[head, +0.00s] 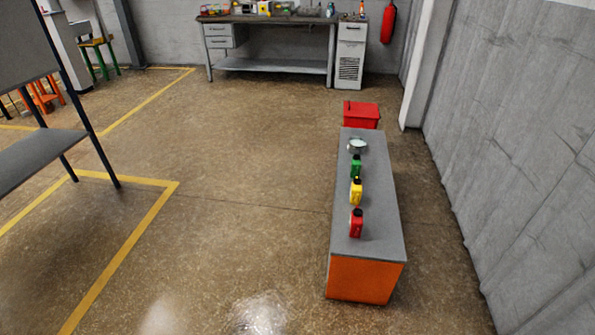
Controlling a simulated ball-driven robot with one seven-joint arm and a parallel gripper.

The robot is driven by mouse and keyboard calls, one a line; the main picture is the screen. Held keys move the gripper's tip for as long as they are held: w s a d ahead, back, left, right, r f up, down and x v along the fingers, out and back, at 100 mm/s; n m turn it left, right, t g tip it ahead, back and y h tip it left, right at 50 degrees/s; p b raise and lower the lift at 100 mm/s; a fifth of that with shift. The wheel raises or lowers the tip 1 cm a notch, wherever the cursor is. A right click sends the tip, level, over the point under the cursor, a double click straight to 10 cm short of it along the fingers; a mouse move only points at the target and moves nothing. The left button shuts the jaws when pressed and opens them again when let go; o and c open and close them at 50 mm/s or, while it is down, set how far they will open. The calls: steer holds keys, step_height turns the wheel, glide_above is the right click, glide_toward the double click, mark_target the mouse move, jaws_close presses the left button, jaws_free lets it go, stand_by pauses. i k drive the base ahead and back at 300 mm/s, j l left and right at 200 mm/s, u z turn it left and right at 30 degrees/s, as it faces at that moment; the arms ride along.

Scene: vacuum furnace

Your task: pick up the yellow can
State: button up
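The yellow can (356,192) stands upright on a long, narrow bench (378,243) with a grey top and an orange front. It is in a row between a green can (356,168) behind it and a red can (356,224) in front of it, with small gaps between them. A dark cap or top shows on the yellow can. My gripper is not in view in the head view.
A red box (362,114) stands past the bench's far end. A grey wall (520,150) runs along the right. A grey shelf (40,155) stands at left. Open floor (230,220) lies left of the bench.

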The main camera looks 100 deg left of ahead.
mark_target(356, 188)
steer(key=u, duration=2.25)
steer(key=z, duration=0.45)
steer(key=j+z, duration=0.1)
steer(key=z, duration=0.4)
steer(key=j+z, duration=0.1)
steer(key=z, duration=0.8)
steer(key=j+z, duration=0.1)
steer(key=z, duration=0.85)
steer(key=k+z, duration=0.1)
steer(key=z, duration=0.85)
steer(key=u, duration=3.65)
steer(key=i+j, duration=0.05)
